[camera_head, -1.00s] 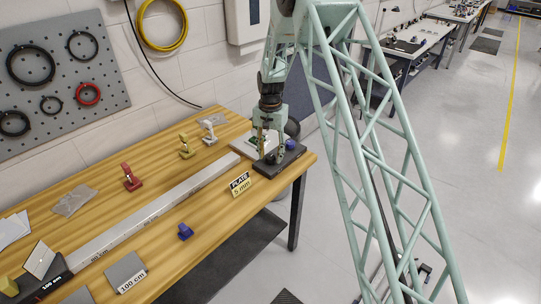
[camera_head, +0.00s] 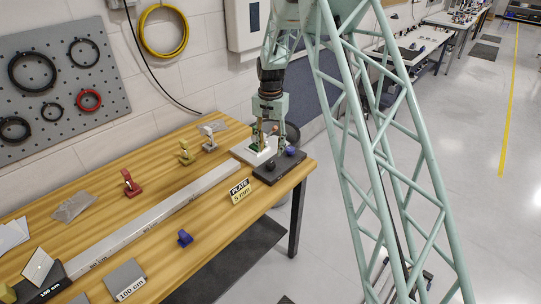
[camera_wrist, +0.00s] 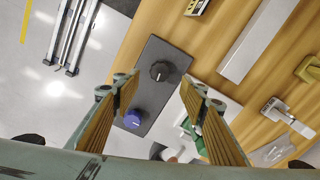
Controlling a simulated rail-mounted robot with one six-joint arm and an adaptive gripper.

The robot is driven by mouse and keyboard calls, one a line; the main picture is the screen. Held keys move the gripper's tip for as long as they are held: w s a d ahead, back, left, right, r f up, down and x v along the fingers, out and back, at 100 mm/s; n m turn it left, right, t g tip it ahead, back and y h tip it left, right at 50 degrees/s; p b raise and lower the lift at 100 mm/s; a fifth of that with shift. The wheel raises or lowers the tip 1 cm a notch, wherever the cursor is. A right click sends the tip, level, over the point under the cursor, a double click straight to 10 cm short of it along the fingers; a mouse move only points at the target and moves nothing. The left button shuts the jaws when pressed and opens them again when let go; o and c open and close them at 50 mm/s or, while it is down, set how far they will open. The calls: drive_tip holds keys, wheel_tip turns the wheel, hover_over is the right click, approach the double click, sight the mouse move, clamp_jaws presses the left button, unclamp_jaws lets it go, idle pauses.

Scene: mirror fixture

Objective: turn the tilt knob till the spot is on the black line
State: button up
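The fixture is a dark base (camera_head: 268,174) at the right end of the bench. It carries a black knob (camera_wrist: 160,71) and a blue knob (camera_wrist: 132,118); the blue one also shows in the head view (camera_head: 290,151). Which is the tilt knob I cannot tell. A white and green part (camera_wrist: 190,128) stands beside the base, partly behind my right finger. My gripper (camera_wrist: 158,84) is open and empty above the base. In the wrist view the black knob lies between the fingertip lines; contact is not visible. No spot or black line can be made out.
A long pale rail (camera_head: 150,217) runs left to a black block (camera_head: 52,283) with a tilted white card (camera_head: 37,266). Nearby are a "PLATE 5 mm" sign (camera_head: 240,191), yellow (camera_head: 186,154), red (camera_head: 131,184) and blue (camera_head: 184,238) pieces. The bench front has free room.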

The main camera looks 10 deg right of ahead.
drive_tip(key=shift+r, duration=2.25)
drive_tip(key=shift+r, duration=0.1)
drive_tip(key=s+r+n+t+b, duration=0.2)
drive_tip(key=s+r+n+b, duration=0.15)
drive_tip(key=s+r, duration=2.35)
drive_tip(key=s+f+n+t+b, duration=0.2)
drive_tip(key=s+f+n+b, duration=0.1)
drive_tip(key=s, duration=3.2)
drive_tip(key=shift+f+b, duration=0.15)
drive_tip(key=shift+b, duration=0.75)
